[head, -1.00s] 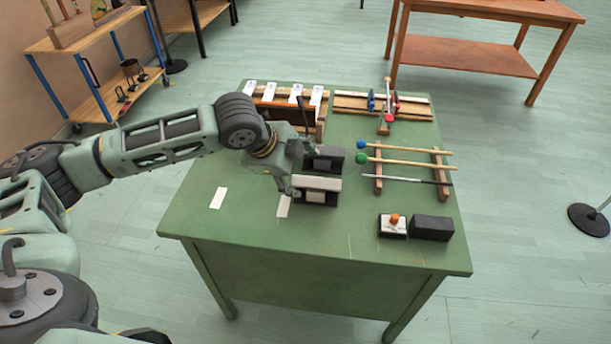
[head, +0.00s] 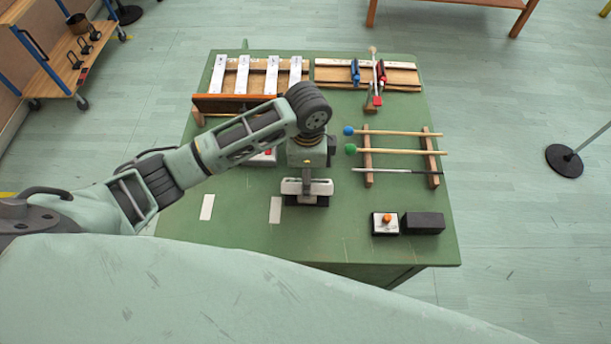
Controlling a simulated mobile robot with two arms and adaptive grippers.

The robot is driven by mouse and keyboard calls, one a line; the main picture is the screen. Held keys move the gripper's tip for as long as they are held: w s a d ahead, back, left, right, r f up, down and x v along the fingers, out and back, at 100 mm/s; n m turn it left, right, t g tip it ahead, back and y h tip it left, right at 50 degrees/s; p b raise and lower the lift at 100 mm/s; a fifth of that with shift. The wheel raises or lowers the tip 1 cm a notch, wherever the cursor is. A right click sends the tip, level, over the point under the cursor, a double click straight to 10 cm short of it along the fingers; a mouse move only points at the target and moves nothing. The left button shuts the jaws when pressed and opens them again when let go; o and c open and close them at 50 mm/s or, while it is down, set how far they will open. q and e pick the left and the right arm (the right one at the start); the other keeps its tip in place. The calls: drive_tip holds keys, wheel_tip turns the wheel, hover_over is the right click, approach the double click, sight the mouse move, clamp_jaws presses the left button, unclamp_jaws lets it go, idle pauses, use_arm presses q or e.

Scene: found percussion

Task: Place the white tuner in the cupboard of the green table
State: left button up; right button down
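The green table (head: 340,228) stands in front of me, seen from above. Its cupboard front is hardly visible from here. A small white device with a red mark (head: 265,157) lies on the tabletop, partly hidden behind my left arm; I cannot tell if it is the tuner. A white-topped box with an orange knob (head: 385,223) lies at the front right. My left gripper (head: 307,190) points down over the middle of the table. Only its near finger shows clearly, so its opening and anything between the fingers are hidden. My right gripper is out of view.
A black box (head: 424,223) touches the knobbed box. Mallets (head: 400,151) rest on wooden bars at the right. White-barred chimes (head: 246,75) and a wooden rack (head: 400,77) are at the back. White cards (head: 207,207) lie at front left. A stand (head: 564,160) is on the right floor.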

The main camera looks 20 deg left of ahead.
use_arm(q)
drive_tip(key=f, duration=0.1)
drive_tip(key=f+p, duration=0.1)
drive_tip(key=f, duration=0.1)
drive_tip(key=shift+s+d+f, duration=0.1)
drive_tip(key=shift+s+d, duration=0.05)
drive_tip(key=shift+s, duration=0.2)
wheel_tip(320, 180, down, 3)
drive_tip(key=shift+w+r, duration=0.1)
drive_tip(key=c, duration=1.4)
drive_tip(key=shift+c, duration=1.1)
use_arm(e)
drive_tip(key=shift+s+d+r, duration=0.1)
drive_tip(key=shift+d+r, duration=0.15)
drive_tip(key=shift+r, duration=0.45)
